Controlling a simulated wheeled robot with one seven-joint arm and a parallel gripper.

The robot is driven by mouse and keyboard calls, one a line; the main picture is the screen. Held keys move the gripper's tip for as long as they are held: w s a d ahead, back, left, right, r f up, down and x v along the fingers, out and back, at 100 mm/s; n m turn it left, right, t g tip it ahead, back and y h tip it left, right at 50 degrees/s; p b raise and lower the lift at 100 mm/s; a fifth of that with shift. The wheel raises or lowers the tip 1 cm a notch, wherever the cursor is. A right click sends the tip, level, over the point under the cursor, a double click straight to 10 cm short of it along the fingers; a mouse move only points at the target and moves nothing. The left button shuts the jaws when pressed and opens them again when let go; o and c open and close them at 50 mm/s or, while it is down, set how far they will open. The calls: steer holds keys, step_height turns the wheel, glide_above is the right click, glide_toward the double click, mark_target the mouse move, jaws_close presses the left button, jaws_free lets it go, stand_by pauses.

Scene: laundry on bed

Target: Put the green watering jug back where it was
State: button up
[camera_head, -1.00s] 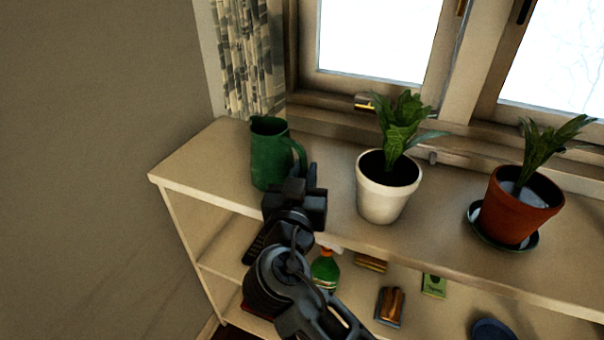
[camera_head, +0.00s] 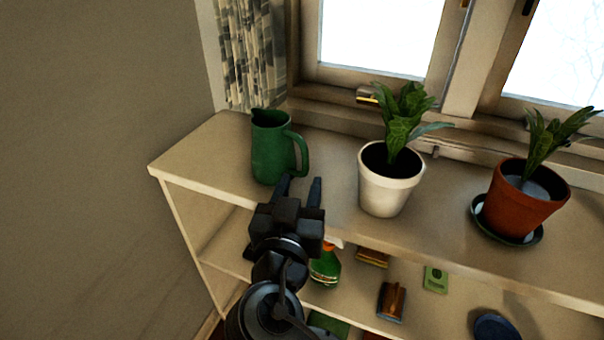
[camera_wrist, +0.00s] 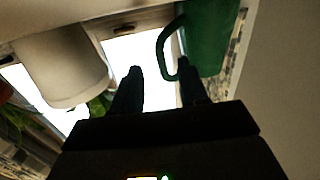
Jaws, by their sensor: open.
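The green watering jug (camera_head: 271,150) stands upright on the left part of the shelf top, its handle turned to the right. My gripper (camera_head: 299,182) is open and empty, just in front of the jug and below its handle in the head view. The two fingers are apart and point towards the window side. In the wrist view, the jug (camera_wrist: 208,38) is at the upper right, with its handle near the right finger. The gap between the fingers (camera_wrist: 160,85) holds nothing. Whether a finger touches the jug cannot be told.
A white pot with a plant (camera_head: 388,182) stands right of the jug, and a terracotta pot on a saucer (camera_head: 522,205) stands further right. The shelf top (camera_head: 200,160) is clear left of the jug. A green bottle (camera_head: 325,266) and small items sit on the lower shelf.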

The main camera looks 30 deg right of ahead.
steer(key=v, duration=0.6)
steer(key=shift+b, duration=0.35)
steer(key=s+d+f+n+y, duration=0.3)
steer(key=s+f+n+y, duration=0.6)
steer(key=s+f, duration=0.45)
steer(key=s+d+r+y, duration=0.1)
steer(key=s+r, duration=0.2)
steer(key=s, duration=0.5)
steer(key=s+r+m+t+y, duration=0.1)
steer(key=s+r, duration=0.3)
steer(key=s, duration=0.5)
steer(key=shift+s+d+r+y, duration=0.2)
steer(key=shift+s+d+y, duration=0.15)
steer(key=shift+y, duration=0.15)
steer(key=shift+r, duration=0.1)
